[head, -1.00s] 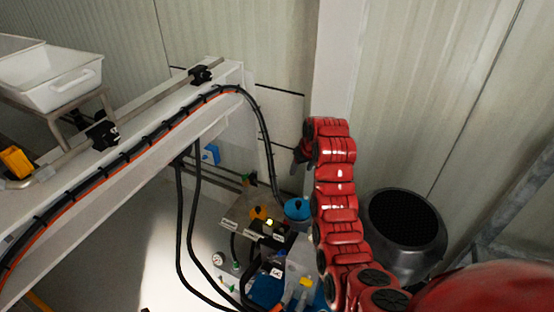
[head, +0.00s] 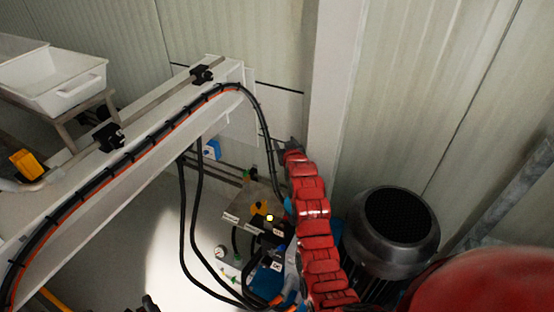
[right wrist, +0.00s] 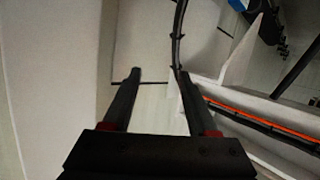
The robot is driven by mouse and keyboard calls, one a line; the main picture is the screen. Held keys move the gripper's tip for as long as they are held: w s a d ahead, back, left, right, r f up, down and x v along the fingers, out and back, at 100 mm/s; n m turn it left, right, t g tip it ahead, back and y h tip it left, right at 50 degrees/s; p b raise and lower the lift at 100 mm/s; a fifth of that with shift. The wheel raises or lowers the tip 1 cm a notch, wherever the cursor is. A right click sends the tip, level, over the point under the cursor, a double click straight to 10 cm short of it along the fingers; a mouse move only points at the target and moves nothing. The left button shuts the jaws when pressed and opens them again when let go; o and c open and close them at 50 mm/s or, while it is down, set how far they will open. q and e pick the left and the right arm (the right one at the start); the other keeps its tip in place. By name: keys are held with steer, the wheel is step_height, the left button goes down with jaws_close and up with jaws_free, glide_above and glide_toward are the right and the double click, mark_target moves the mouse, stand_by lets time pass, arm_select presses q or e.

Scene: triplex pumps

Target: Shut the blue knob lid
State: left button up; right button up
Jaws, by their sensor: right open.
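A round blue knob (head: 288,208) on the pump unit is almost wholly hidden behind my right arm in the head view; only a sliver of blue shows. I cannot tell whether its lid is open or shut. My right gripper (head: 288,146) is beyond and above it, near the black hose and the wall. In the right wrist view the right gripper (right wrist: 158,78) is open, with nothing between its fingers. My left gripper is not clearly visible.
A white beam (head: 140,125) carries black and orange cables, with hoses hanging down. A dark motor (head: 393,232) stands right of my arm. A pressure gauge (head: 220,252) and a yellow knob (head: 260,207) sit left of it. A blue-and-white part (head: 211,150) is under the beam.

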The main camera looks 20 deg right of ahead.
steer(key=s+a+r+t+p, duration=0.1)
steer(key=s+a+r+t, duration=0.4)
steer(key=s, duration=0.4)
steer(key=s+a+r+t+p, duration=0.1)
steer(key=s+a+r+t, duration=0.4)
steer(key=s, duration=0.4)
steer(key=shift+r+n+t, duration=0.3)
steer(key=shift+r+t, duration=0.3)
steer(key=shift+t, duration=0.6)
steer(key=shift+s, duration=0.1)
